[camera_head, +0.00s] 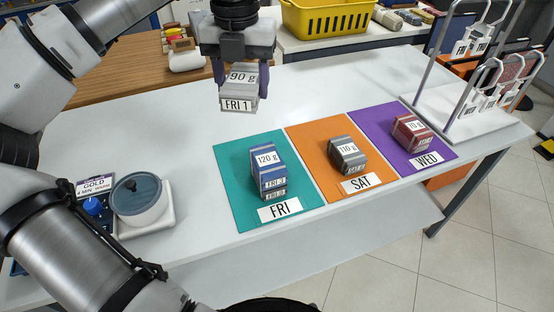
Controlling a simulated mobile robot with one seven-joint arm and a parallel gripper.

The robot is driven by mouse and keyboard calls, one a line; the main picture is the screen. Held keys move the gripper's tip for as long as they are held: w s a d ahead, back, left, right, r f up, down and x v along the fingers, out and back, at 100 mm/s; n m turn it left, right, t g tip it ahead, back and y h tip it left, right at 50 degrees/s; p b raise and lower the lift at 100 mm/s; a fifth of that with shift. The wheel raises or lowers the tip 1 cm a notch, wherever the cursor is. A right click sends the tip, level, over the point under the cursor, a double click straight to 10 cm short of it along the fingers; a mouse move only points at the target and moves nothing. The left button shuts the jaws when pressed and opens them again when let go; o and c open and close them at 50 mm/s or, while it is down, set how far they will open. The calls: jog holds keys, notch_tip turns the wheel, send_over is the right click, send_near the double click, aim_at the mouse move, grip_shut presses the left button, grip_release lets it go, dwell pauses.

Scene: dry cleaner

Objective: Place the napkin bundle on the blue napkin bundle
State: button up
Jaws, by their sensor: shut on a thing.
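My gripper (241,77) is shut on a grey-white napkin bundle (240,103) with labels reading "90 g" and "FRI 1". It holds the bundle in the air above the white table, behind and a little left of the teal FRI mat (228,173). The blue napkin bundle (266,167), labelled "120 g" and "FRI 3", stands on the FRI mat. It seems to sit on another labelled bundle (274,194), mostly hidden beneath it. The held bundle is apart from the blue one.
A grey bundle (346,152) lies on the orange SAT mat (320,182). A dark red bundle (411,133) lies on the purple WED mat (377,125). A lidded pot (138,196) stands at left. A wire rack (470,112) stands at right. The table behind the mats is clear.

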aim_at(268, 161)
jog(key=d+n, duration=0.2)
jog(key=w+d+n, duration=0.1)
jog(key=shift+w+r+b, duration=0.1)
jog(key=shift+r+b, duration=0.25)
jog(key=shift+b, duration=0.05)
jog(key=f+n, duration=0.1)
jog(key=f, duration=0.5)
jog(key=f+p, duration=0.1)
jog(key=f, duration=0.5)
jog(key=d+f+n+p, duration=0.1)
jog(key=f, duration=0.6)
jog(key=shift+w+f+n, duration=0.1)
jog(key=shift+w+n, duration=0.15)
jog(key=shift+n, duration=0.05)
jog(key=shift+f, duration=0.15)
jog(key=o, duration=1)
